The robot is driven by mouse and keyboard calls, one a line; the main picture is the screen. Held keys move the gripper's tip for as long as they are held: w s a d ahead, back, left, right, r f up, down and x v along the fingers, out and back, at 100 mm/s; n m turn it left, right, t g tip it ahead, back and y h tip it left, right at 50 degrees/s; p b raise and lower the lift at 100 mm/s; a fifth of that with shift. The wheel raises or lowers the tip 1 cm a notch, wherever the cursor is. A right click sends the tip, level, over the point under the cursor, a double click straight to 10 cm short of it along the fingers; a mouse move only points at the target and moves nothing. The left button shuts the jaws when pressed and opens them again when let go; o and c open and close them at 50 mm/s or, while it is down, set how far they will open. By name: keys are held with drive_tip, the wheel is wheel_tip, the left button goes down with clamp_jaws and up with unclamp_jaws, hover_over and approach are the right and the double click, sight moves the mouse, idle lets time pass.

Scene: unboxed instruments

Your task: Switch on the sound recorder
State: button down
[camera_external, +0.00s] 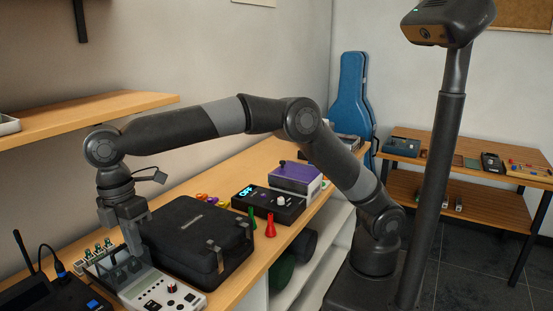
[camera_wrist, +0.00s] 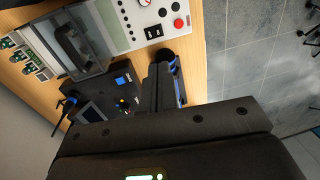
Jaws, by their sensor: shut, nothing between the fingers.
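A black device with a small screen (camera_wrist: 90,112), blue and yellow controls and a cable plug lies on the bench in the wrist view. It looks like the sound recorder; whether it is on is not readable. In the external view a black device (camera_external: 62,293) with an antenna and a blue-ringed plug, apparently the same one, is cut off at the bottom left. In the wrist view my gripper (camera_wrist: 163,72) partly hides a round black-and-blue part beside the recorder.
The white panel device (camera_external: 162,291) has a clear cover, knobs and green connectors. A black case (camera_external: 200,240), a black box reading OFF (camera_external: 272,204), a purple-topped box (camera_external: 296,178) and red and green cones stand farther along the bench.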

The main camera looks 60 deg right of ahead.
sight(156, 306)
drive_tip(key=f, duration=0.4)
drive_tip(key=s+f, duration=0.1)
drive_tip(key=f, duration=0.9)
drive_tip(key=shift+s, duration=0.35)
